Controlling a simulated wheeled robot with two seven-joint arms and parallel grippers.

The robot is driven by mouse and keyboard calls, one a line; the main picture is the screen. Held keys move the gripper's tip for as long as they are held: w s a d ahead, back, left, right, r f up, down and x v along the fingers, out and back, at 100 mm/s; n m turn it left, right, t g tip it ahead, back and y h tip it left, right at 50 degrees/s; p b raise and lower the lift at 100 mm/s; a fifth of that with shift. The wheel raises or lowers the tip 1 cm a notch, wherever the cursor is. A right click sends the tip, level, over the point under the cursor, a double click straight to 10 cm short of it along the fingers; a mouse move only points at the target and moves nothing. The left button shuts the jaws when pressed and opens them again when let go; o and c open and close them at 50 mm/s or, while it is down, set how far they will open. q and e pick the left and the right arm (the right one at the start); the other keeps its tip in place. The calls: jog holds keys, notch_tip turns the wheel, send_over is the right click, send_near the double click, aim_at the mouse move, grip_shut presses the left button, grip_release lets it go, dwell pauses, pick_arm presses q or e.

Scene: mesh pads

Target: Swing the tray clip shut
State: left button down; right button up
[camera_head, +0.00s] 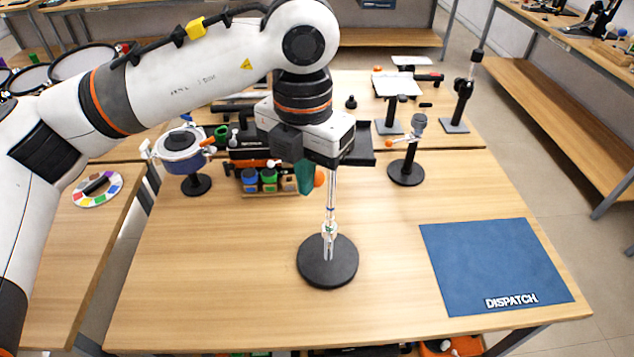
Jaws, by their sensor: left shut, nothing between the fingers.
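My left arm comes in from the left and its gripper (305,190) hangs over the middle of the table, pointing down. Its teal fingers are shut and empty. The gripper is above and left of a clear upright piece (329,242) on a round black base (340,272). A white tray-like plate (397,84) stands at the back right, well away from the gripper. A stand with an orange-tipped arm (406,170) is to the right of the gripper. I cannot tell which part is the tray clip. My right gripper is not in view.
A blue DISPATCH mat (490,265) lies bare at the right front. A blue and white round device (182,150) on a black stand is at the left. Small blue and green jars (259,180) sit behind the gripper. The front left of the wooden table (200,270) is clear.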

pick_arm(q)
jog(key=shift+w+d, duration=0.35)
jog(key=shift+d, duration=0.35)
jog(key=shift+w+d, duration=0.3)
jog(key=shift+d, duration=0.35)
jog(key=shift+w+d, duration=0.35)
jog(key=shift+d, duration=0.35)
jog(key=shift+w+d+p, duration=0.3)
jog(key=shift+w+d, duration=1.2)
jog(key=shift+w, duration=0.2)
jog(key=w+p, duration=0.1)
jog(key=w, duration=0.1)
jog(key=w+d, duration=0.1)
jog(key=w, duration=0.1)
jog(key=shift+w+d+p, duration=0.15)
jog(key=shift+d+p, duration=0.05)
jog(key=shift+p, duration=0.15)
